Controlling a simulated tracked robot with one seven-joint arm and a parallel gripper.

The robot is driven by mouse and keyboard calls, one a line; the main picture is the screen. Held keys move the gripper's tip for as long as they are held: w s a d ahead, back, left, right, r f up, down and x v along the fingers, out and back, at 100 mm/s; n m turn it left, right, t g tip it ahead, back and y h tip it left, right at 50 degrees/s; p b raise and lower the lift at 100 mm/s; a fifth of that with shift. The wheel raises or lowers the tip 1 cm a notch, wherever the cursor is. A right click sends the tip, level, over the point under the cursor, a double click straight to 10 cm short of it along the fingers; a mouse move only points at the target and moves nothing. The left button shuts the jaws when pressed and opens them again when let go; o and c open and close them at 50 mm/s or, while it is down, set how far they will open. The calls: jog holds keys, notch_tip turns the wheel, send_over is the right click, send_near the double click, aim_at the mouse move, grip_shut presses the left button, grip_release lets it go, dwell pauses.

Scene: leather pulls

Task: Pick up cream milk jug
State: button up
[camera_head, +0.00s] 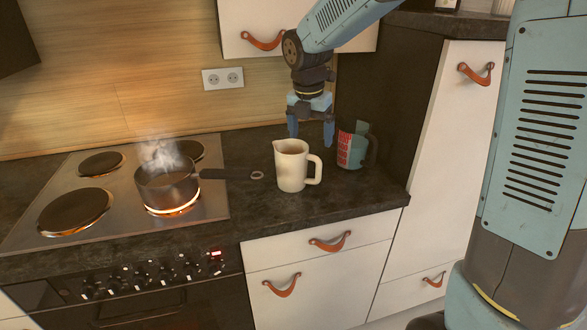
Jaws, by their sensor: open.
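The cream milk jug (291,168) stands upright on the dark countertop, right of the stove. Its handle points to the right and its spout to the left. My gripper (311,142) points down with its two blue fingers apart and nothing between them. In the picture it appears above and slightly right of the jug. I cannot tell its exact depth relative to the jug.
A tall cabinet (437,150) borders the right. Counter (300,208) in front is clear.

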aim_at(313, 155)
jog(key=f, duration=0.3)
jog(key=w+f, duration=0.1)
jog(key=f, duration=0.2)
jog(key=d+f, duration=0.1)
jog(key=f, duration=0.3)
jog(key=shift+w+f, duration=0.1)
jog(key=shift+w, duration=0.25)
jog(key=c, duration=1.4)
jog(key=shift+r, duration=0.2)
